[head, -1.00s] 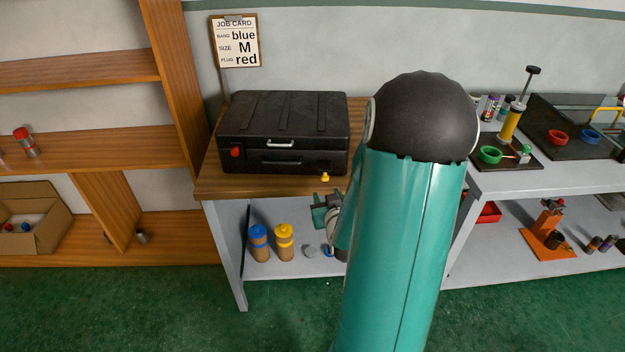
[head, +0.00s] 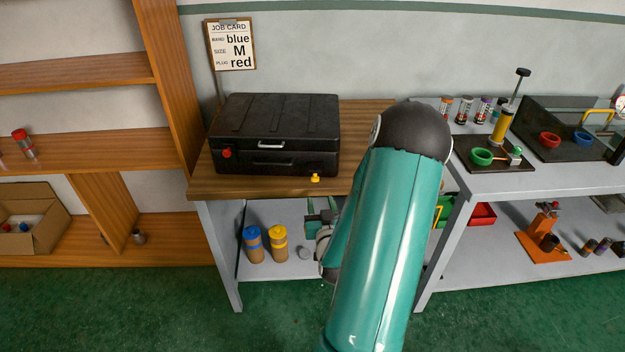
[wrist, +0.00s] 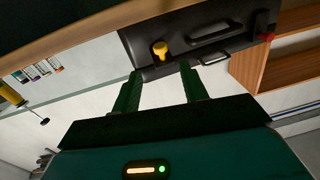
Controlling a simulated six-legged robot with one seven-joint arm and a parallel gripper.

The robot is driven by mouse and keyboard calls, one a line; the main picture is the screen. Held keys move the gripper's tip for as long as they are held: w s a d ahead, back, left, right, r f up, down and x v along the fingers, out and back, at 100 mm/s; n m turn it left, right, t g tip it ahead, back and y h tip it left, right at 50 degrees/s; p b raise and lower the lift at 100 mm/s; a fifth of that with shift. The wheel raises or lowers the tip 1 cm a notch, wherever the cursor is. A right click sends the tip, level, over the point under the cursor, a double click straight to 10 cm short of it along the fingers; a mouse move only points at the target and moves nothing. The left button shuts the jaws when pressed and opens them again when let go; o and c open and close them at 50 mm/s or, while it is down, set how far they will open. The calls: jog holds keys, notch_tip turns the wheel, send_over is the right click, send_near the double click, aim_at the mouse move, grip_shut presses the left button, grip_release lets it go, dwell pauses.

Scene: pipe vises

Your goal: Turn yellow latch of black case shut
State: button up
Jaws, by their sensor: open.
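The black case (head: 290,122) lies closed on the wooden bench top, its front with a grey handle facing me. Its yellow latch (head: 315,178) sticks out low at the front right, by the bench's front edge. A red latch (head: 226,153) is at the front left. My gripper (head: 322,204) is below and in front of the yellow latch, pointing up, partly hidden by my arm. In the wrist view my gripper (wrist: 160,70) is open and empty, with the yellow latch (wrist: 160,49) beyond and between its fingertips, seemingly apart from them. The black case (wrist: 205,22) shows behind.
The wooden bench top's front edge (head: 250,190) lies just above my gripper. Blue-capped (head: 253,245) and yellow-capped (head: 278,244) bottles stand on the shelf below. A grey table (head: 465,178) with tools is at right; wooden shelving (head: 165,90) is at left.

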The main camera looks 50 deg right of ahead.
aim_at(315, 177)
jog(key=x, duration=1.1)
jog(key=shift+w+d, duration=0.1)
grip_shut()
